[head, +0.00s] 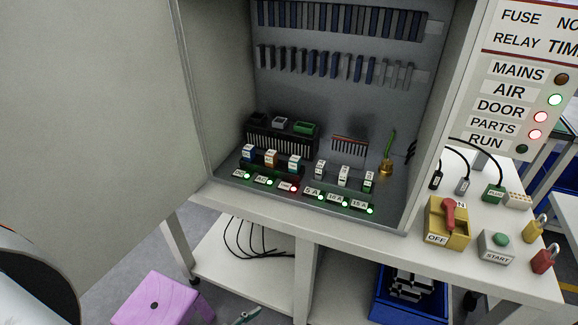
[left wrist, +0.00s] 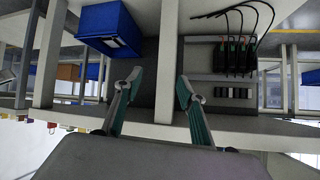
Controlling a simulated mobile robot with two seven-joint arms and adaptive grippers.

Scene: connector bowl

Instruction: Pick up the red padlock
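The red padlock (head: 545,259) sits at the right front corner of the white bench in the head view, just in front of a yellow padlock (head: 535,228). Its shackle points up. My left gripper (left wrist: 155,90) is open, with nothing between its fingers in the left wrist view. In the head view only a teal tip of it (head: 245,317) shows at the bottom edge, low and far left of the padlock. Small coloured items at the left of the left wrist view are too small to identify. My right gripper is in neither view.
A yellow switch box with a red handle (head: 447,222) and a START button box (head: 496,246) stand left of the padlocks. The open cabinet (head: 215,120) is behind. A purple stool (head: 160,300) and a blue bin (head: 378,295) are below bench height.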

